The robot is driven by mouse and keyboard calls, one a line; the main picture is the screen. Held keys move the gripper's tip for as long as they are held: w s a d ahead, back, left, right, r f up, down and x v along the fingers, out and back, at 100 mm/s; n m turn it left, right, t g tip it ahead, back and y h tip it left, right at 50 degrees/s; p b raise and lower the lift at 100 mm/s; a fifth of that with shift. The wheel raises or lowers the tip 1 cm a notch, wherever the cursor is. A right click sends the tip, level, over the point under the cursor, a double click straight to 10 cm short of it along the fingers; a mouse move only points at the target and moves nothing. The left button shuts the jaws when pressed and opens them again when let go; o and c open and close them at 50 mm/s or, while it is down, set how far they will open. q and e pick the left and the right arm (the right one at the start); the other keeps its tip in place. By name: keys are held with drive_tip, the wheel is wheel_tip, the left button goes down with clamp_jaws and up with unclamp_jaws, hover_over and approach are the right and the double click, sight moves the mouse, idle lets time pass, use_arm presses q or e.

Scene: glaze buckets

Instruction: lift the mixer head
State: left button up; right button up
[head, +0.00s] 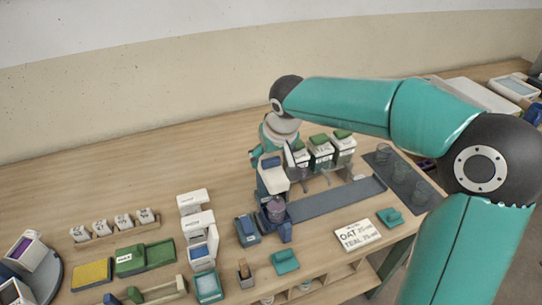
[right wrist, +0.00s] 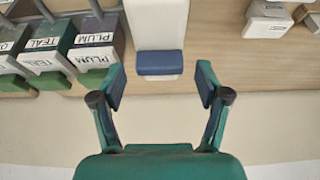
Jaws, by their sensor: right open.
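The mixer (head: 271,179) stands near the middle of the bench, white with a blue pad on its head. A small purple container (head: 276,209) sits below the head on a blue base. In the right wrist view the white mixer head (right wrist: 158,25) and its blue pad (right wrist: 159,63) lie ahead, centred between the fingers. My right gripper (head: 268,150) is at the mixer head, partly hidden by its own wrist. In the right wrist view my right gripper (right wrist: 160,88) is open, its fingers apart and empty. Contact with the head cannot be told. My left gripper is not in view.
Labelled bins with green lids (head: 319,151) stand right beside the mixer; they also show in the right wrist view (right wrist: 95,50). A grey strip (head: 335,200) and an OAT/TEAL sign (head: 359,234) lie to the right. White dispensers (head: 199,226) stand left. The back left bench is clear.

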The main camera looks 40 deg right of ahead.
drive_tip(key=shift+s, duration=0.1)
drive_tip(key=v, duration=1.1)
drive_tip(key=shift+r, duration=0.4)
drive_tip(key=shift+s, duration=0.1)
